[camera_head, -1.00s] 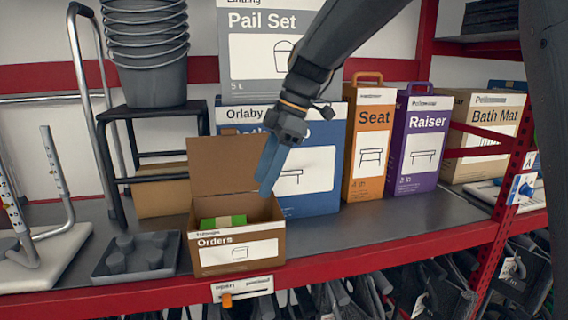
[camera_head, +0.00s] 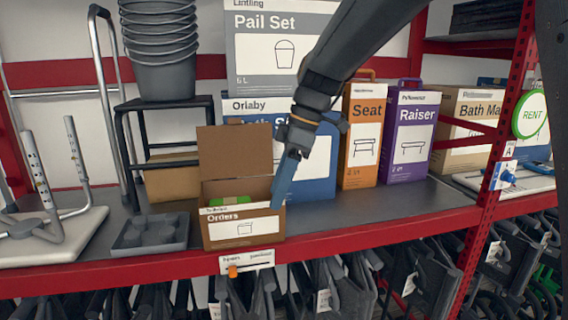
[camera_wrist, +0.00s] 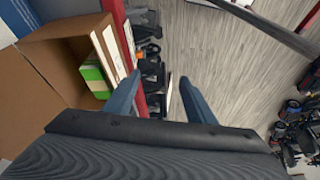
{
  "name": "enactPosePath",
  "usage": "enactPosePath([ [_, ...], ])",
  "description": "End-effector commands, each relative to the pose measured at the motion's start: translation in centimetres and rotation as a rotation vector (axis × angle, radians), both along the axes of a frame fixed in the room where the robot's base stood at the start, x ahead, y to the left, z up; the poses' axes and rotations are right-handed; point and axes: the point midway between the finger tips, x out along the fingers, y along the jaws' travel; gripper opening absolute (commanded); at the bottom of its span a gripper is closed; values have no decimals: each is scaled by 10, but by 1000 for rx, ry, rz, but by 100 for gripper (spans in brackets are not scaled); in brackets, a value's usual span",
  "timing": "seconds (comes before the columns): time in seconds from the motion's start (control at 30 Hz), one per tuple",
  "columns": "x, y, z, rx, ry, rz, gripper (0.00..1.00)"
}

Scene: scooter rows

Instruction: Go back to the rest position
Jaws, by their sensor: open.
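My gripper (camera_head: 282,190) hangs in front of the shelf, at the right edge of the open cardboard Orders box (camera_head: 243,230). Its blue fingers point down. In the wrist view my gripper (camera_wrist: 158,95) has its two fingers apart with nothing between them; shelf edge and floor show beyond. The Orders box (camera_wrist: 62,40) is left of the fingers there. A green box (camera_head: 229,200) lies inside the Orders box, partly hidden by its front wall, and the green box (camera_wrist: 95,75) also shows in the wrist view.
A grey tray (camera_head: 150,235) sits left of the Orders box. Behind stand a blue Orlaby box (camera_head: 316,180), an orange Seat box (camera_head: 361,150) and a purple Raiser box (camera_head: 408,145). Grey pails (camera_head: 160,50) stand on a black stool. The shelf front (camera_head: 400,230) right of the box is clear.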

Motion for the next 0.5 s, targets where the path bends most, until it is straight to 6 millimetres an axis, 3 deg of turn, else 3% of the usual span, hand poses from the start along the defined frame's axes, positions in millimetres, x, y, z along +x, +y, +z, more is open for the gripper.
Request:
enactPosePath([
  [0.27, -10, -45, -61, -82, 51, -302, 50],
  [0.37, -17, -69, -92, -120, 71, -459, 50],
  [0.5, -39, -112, -149, -178, 98, -759, 50],
])
